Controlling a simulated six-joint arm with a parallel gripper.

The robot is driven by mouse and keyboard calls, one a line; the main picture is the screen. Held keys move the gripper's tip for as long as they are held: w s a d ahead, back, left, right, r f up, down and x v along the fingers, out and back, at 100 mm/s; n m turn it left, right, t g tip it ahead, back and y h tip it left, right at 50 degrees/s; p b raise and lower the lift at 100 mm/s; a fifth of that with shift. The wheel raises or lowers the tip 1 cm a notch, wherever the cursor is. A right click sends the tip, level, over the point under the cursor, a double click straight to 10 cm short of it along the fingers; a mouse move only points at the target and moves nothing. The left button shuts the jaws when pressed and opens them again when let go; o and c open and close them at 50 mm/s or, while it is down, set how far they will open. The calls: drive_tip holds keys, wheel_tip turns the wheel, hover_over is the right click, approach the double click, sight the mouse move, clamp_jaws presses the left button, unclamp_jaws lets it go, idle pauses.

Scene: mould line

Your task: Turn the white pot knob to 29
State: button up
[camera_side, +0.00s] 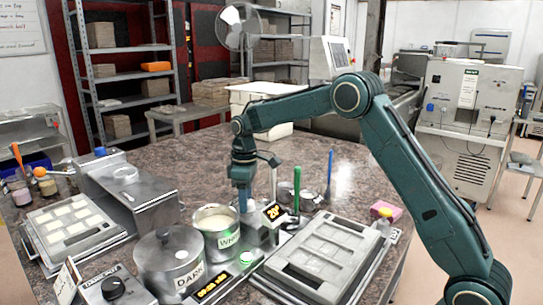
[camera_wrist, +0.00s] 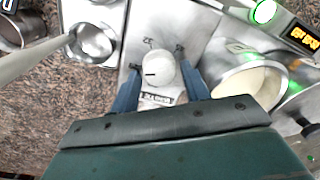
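The white pot knob (camera_wrist: 158,68) is a pale round knob with a short dark mark, seen in the wrist view on a metal panel with a partly covered label below it. My gripper (camera_wrist: 158,62) is open, one finger on each side of the knob, with small gaps showing. In the side view my gripper (camera_side: 242,205) points down behind the white pot (camera_side: 215,222), and the knob is hidden there. The white pot also shows in the wrist view (camera_wrist: 282,78). An amber display (camera_side: 273,212) beside it appears to read about 20.
The dark pot (camera_side: 168,262) stands in front, with a black-knobbed control box (camera_side: 115,288). A grey mould tray (camera_side: 325,255) lies to the right. Green and blue upright tools (camera_side: 297,188) stand behind it. A metal bowl (camera_wrist: 92,42) is left of the knob in the wrist view.

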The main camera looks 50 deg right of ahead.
drive_tip(key=shift+o, duration=0.7)
wheel_tip(320, 180, up, 12)
drive_tip(key=shift+d, duration=0.3)
drive_tip(key=shift+w, duration=0.1)
idle(0.6)
